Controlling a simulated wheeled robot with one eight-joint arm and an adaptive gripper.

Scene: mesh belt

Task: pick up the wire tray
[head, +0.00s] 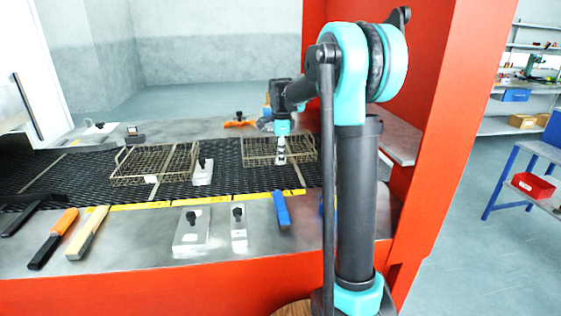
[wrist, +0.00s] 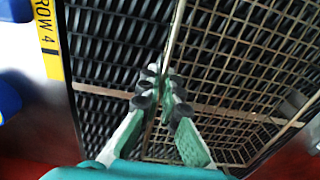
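A wire tray (head: 305,148) of brownish mesh sits on the dark belt at the right in the head view. It fills the right of the wrist view (wrist: 240,60), with its near wall's rim running between my fingers. My gripper (head: 281,158) points down at this tray in the head view. In the wrist view its fingertips (wrist: 161,88) are close together, one on each side of the rim, and look shut on it. The tray appears to rest on the belt. A second wire tray (head: 150,160) sits further left on the belt, apart from my gripper.
The black mesh belt (head: 70,170) has a yellow-marked edge, which reads "ROW 4" in the wrist view (wrist: 47,38). Metal plates with knobs (head: 191,236), a blue-handled tool (head: 281,210) and brush-like tools (head: 88,232) lie on the front ledge. A knobbed block (head: 203,174) stands between the trays.

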